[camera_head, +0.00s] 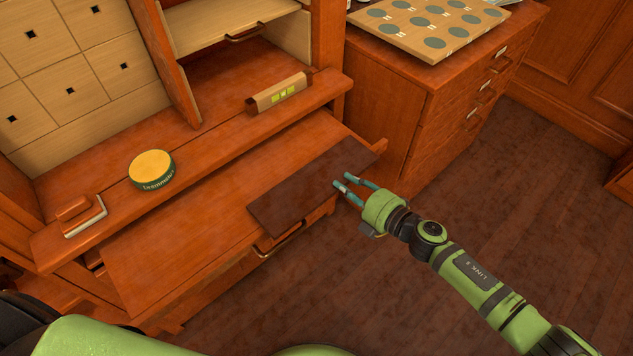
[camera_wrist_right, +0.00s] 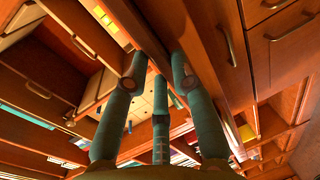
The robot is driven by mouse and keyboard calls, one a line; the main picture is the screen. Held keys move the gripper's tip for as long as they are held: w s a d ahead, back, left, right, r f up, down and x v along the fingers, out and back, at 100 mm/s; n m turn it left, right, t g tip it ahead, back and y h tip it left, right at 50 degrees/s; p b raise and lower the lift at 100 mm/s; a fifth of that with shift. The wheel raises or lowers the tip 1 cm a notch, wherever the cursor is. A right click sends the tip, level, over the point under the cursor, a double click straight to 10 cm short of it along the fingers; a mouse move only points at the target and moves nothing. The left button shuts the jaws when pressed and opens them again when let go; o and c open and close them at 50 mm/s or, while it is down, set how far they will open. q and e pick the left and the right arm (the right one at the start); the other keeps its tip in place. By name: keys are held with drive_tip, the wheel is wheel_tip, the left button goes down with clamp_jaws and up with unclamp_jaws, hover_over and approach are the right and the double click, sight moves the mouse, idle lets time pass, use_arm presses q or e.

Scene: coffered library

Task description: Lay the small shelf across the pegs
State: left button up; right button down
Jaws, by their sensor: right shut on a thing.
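The small shelf is a dark brown board (camera_head: 290,195) over the desk's pull-out surface, reaching past its front edge. My right gripper (camera_head: 346,181) is shut on its right front edge. In the right wrist view, the board (camera_wrist_right: 152,38) runs between the fingertips of the right gripper (camera_wrist_right: 156,72). I cannot tell whether the board touches the desk surface. I cannot make out any pegs; the open compartment (camera_head: 208,68) of the desk's upper part is partly seen. My left gripper is out of view.
A yellow-topped round tin (camera_head: 152,168), a small wooden block with a pale edge (camera_head: 82,214) and a wooden holder with green squares (camera_head: 278,94) stand on the desk ledge. A drawer cabinet (camera_head: 435,105) bearing a board of grey discs (camera_head: 430,27) stands at right. Floor (camera_head: 510,210) is clear.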

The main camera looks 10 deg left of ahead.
drive_tip(key=shift+d+f, duration=0.1)
drive_tip(key=shift+r+p, duration=0.5)
drive_tip(key=shift+p, duration=0.1)
drive_tip(key=shift+s, duration=0.1)
drive_tip(key=shift+f+p+v, duration=0.1)
drive_tip(key=shift+p+v, duration=0.05)
drive_tip(key=shift+v, duration=0.5)
drive_tip(key=shift+f+p+v, duration=0.15)
drive_tip(key=shift+v, duration=0.45)
drive_tip(key=f+v, duration=0.1)
drive_tip(key=v, duration=0.6)
drive_tip(key=shift+d+p, duration=0.25)
drive_tip(key=shift+p, duration=0.1)
drive_tip(key=shift+s, duration=0.15)
